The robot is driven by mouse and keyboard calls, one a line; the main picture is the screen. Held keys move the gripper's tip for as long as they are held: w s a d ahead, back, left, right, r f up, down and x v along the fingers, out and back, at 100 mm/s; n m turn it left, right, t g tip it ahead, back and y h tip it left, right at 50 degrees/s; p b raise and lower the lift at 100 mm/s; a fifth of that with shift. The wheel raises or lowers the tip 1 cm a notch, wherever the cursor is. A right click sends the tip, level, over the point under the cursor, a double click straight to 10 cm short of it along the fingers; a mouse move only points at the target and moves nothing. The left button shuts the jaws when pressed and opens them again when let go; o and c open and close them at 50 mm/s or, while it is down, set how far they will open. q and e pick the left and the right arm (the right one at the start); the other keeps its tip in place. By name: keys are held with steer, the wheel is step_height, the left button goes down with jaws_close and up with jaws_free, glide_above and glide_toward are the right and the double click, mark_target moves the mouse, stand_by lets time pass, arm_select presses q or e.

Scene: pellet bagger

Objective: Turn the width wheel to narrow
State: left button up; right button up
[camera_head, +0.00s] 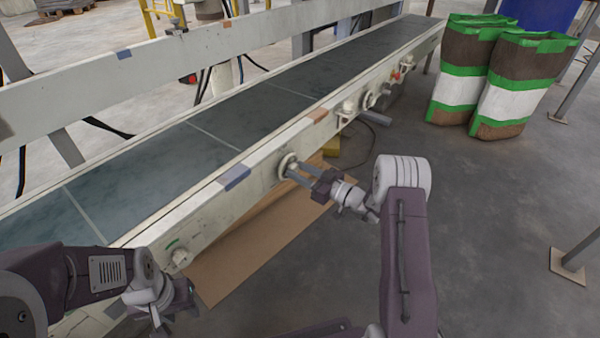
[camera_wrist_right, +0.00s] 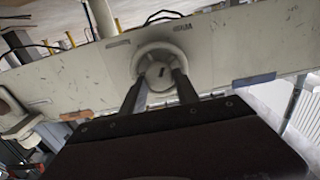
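The width wheel is a pale round wheel (camera_head: 287,164) on the near side rail of the conveyor. In the right wrist view it is a cream disc (camera_wrist_right: 159,52) with a raised hub bearing a dark mark. Small dark lettering, seen upside down, is on the rail beside it. My right gripper (camera_head: 295,172) is at the wheel, its two dark fingers standing apart on either side of the hub (camera_wrist_right: 160,76). Whether they press on the hub is unclear. My left gripper (camera_head: 165,308) is low at the left, near the conveyor's near end, away from the wheel; its fingers are unclear.
The conveyor belt (camera_head: 215,155) runs from lower left to upper right. Further along the rail are other fittings (camera_head: 368,99) and a red button (camera_head: 395,75). A pale knob (camera_head: 180,257) is nearer me. Filled bags (camera_head: 515,85) stand at the right. Brown cardboard (camera_head: 250,245) lies below the conveyor.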

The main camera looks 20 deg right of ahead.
jaws_close()
